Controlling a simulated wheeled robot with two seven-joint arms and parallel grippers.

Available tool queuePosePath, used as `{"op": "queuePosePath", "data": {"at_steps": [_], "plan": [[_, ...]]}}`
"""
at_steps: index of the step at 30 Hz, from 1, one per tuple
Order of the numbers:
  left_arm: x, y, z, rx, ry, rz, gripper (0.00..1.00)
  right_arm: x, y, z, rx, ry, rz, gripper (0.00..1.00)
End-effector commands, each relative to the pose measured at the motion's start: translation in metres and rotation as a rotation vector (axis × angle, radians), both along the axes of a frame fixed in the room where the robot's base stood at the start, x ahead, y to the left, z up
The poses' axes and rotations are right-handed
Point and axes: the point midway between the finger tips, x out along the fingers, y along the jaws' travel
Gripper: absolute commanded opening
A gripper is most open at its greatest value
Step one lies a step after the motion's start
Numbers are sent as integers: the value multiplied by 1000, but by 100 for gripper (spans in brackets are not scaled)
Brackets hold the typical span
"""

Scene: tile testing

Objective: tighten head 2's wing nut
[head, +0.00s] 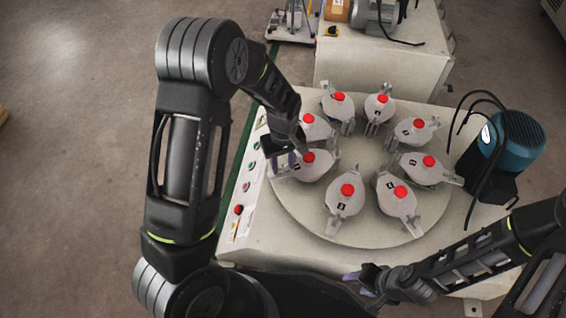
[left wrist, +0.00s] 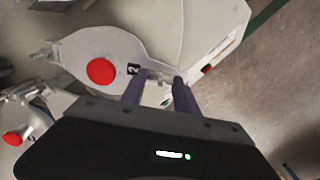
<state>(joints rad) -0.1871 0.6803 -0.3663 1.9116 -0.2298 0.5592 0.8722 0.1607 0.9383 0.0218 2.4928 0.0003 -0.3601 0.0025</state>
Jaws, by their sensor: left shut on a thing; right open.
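Head 2 (left wrist: 75,50) is a grey, rounded plate with a red knob and a black label reading 2, in the left wrist view. In the head view it is the head (head: 317,170) at the left of the round table. My left gripper (head: 291,160) is at its outer end; in the left wrist view its two purple fingers (left wrist: 160,80) are shut on the small metal wing nut (left wrist: 154,76) beside the label. The fingers partly hide the nut. My right gripper (head: 362,282) is open and empty at the machine's front edge, away from the heads.
Several similar heads with red knobs ring the round table (head: 356,190). A blue motor (head: 513,140) with black cables stands at the right. A control panel with buttons (head: 247,186) runs along the left edge. Another machine (head: 378,62) stands behind.

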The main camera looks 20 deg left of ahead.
Motion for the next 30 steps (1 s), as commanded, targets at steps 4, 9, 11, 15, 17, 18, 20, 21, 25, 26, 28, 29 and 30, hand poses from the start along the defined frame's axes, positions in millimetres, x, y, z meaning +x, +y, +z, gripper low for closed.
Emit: {"op": "queuePosePath", "data": {"at_steps": [4,9,11,15,17,18,20,21,25,26,28,29,30], "plan": [[0,0,0,0,0,-6,0,0,0,0,0,0,0,44],[0,0,0,0,0,-37,0,0,0,1,0,1,0,44],[0,0,1,-1,1,-56,0,0,0,2,0,1,0,44],[0,0,1,0,1,-125,0,-1,1,4,1,1,2,44],[0,0,1,-1,1,-162,0,-1,1,5,1,2,3,44],[0,0,1,0,1,-190,0,-1,1,6,2,2,3,44],[0,0,1,-1,2,-234,0,-2,2,7,2,3,3,44],[0,0,1,-1,2,-267,0,-2,2,8,3,3,5,44],[0,0,1,-1,1,-383,0,-3,2,10,4,5,6,44],[0,0,1,-1,1,-412,0,-3,3,11,4,5,6,44],[0,0,1,-1,2,-478,0,-3,3,12,5,5,8,44],[0,0,1,-1,1,-506,0,-3,3,13,5,5,8,44],[0,0,1,-1,1,-544,0,-3,3,14,5,6,8,44]]}}
